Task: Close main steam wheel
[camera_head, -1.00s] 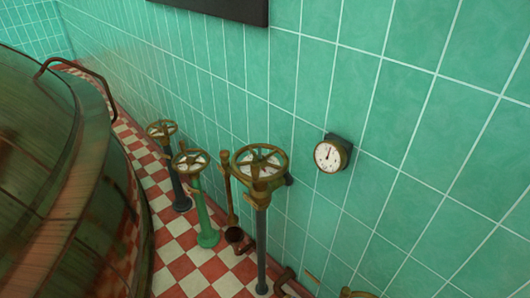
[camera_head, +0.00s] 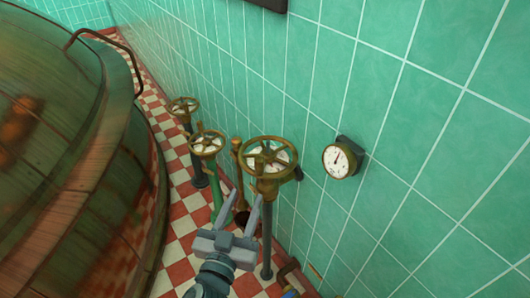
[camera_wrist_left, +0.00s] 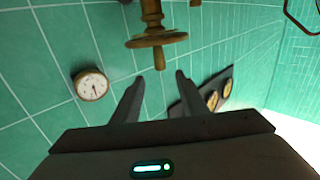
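Three bronze handwheels on upright pipes stand along the tiled wall. The largest and nearest wheel (camera_head: 267,140) tops a dark pipe beside the gauge; I cannot read any label that marks it as main steam. A smaller wheel (camera_head: 206,137) is on a green pipe to its left, and another (camera_head: 183,104) is farther back. My left gripper (camera_head: 245,194) is open and empty, its fingers pointing up towards the largest wheel from below it in the picture. In the left wrist view a bronze wheel (camera_wrist_left: 157,41) shows edge-on beyond the open fingertips (camera_wrist_left: 154,80), apart from them. My right gripper is not in view.
A round white gauge (camera_head: 337,162) is on the green tiled wall right of the wheels. Red and white checkered floor (camera_head: 178,255) lies between. Low pipes run at the wall's foot.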

